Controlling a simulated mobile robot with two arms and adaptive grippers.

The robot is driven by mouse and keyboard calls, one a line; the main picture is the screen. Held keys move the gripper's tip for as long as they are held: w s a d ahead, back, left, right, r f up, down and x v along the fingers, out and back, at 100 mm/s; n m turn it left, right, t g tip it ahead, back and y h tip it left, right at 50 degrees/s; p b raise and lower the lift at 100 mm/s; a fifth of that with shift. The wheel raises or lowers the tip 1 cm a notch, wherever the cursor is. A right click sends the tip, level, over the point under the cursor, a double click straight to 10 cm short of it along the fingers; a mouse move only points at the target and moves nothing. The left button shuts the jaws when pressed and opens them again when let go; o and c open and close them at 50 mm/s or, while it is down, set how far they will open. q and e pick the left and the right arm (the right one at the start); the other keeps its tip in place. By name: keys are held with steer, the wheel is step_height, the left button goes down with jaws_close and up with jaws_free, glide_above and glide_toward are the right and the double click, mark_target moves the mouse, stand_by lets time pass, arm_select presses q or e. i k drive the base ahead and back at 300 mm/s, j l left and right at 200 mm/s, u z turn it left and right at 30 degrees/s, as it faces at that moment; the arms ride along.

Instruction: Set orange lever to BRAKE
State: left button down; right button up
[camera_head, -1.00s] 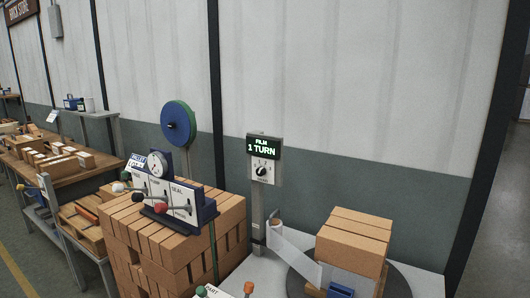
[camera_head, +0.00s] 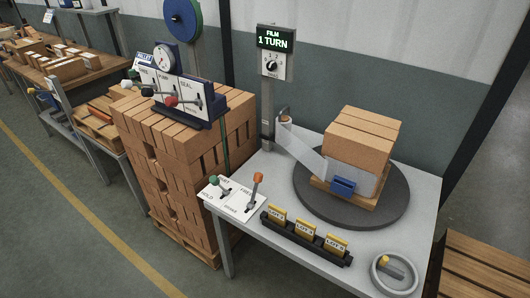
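The orange-topped lever (camera_head: 258,178) rises from the right half of a white panel (camera_head: 233,206) at the near left corner of the grey table. Its handle stands up and leans slightly to the right and away, on the side of a label that seems to read FREE. A smaller label nearer the front edge seems to read BRAKE. A green-topped lever (camera_head: 213,181) stands to its left on the same panel, by a HOLD label. Neither of my grippers is in view.
A turntable (camera_head: 395,205) carries wrapped bricks (camera_head: 365,140). In front are a black rack (camera_head: 300,243) of yellow LOT tags and a handwheel (camera_head: 393,273). A film display (camera_head: 275,40) reads 1 TURN. A brick stack (camera_head: 180,190) with a lever panel (camera_head: 175,95) stands left. Floor in front is clear.

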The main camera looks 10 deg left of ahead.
mark_target(257, 177)
steer(key=i+j, duration=0.7)
steer(key=i, duration=0.15)
